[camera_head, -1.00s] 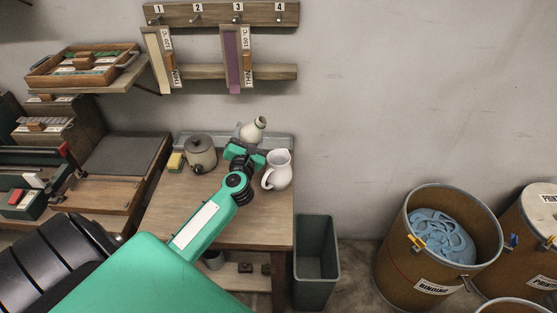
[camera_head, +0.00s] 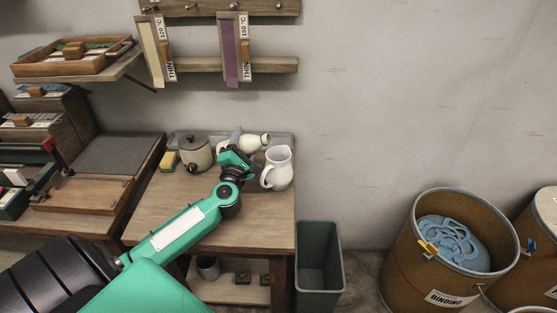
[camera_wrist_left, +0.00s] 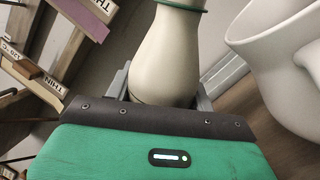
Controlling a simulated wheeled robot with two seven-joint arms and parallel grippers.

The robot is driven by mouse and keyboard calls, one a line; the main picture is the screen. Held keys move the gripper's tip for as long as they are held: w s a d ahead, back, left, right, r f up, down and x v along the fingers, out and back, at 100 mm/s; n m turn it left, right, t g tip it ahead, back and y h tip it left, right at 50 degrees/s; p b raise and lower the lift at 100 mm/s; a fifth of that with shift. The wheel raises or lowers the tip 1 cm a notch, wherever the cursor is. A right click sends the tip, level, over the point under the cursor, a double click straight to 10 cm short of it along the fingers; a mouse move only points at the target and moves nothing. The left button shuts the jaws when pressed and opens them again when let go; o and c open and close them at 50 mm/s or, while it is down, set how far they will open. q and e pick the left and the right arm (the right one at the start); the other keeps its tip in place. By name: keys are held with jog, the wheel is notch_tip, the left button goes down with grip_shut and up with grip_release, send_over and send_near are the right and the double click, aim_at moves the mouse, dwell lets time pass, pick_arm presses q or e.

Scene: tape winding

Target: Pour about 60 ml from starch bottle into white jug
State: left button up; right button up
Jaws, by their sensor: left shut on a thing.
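The starch bottle (camera_head: 252,141) is cream-white with a narrow neck, and it is tilted nearly level with its mouth toward the right. My left gripper (camera_head: 236,147) is shut on it at its wider body. In the left wrist view the bottle (camera_wrist_left: 166,60) fills the middle, with a green band at its neck. The white jug (camera_head: 278,169) stands upright on the wooden table, just right of my gripper and below the bottle's mouth. In the left wrist view the jug (camera_wrist_left: 290,60) is close at the right. I cannot see any liquid. My right gripper is not in view.
A lidded grey pot (camera_head: 195,155) and a yellow sponge (camera_head: 169,161) stand left of my gripper on the table (camera_head: 262,232). A green bin (camera_head: 319,265) stands right of the table. Drums (camera_head: 412,255) stand farther right.

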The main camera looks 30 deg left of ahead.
aim_at(241, 137)
pick_arm(q)
jog(key=r+m, duration=0.1)
jog(key=m+h, duration=0.1)
jog(key=shift+a+r+m+t, duration=0.2)
jog(key=shift+r+m+t, duration=0.1)
jog(key=shift+r+m, duration=0.1)
jog(key=shift+d+r+m+p, duration=0.25)
jog(key=shift+m+p, duration=0.15)
jog(key=shift+p, duration=0.75)
jog(key=shift+r+m+h+p, duration=0.3)
jog(key=shift+m+p, duration=0.35)
jog(key=shift+m, duration=0.05)
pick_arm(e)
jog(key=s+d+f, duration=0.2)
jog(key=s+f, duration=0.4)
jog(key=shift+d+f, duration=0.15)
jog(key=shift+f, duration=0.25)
pick_arm(q)
jog(key=shift+a+r+p, duration=0.15)
jog(key=shift+a+p, duration=0.05)
jog(key=shift+p, duration=0.1)
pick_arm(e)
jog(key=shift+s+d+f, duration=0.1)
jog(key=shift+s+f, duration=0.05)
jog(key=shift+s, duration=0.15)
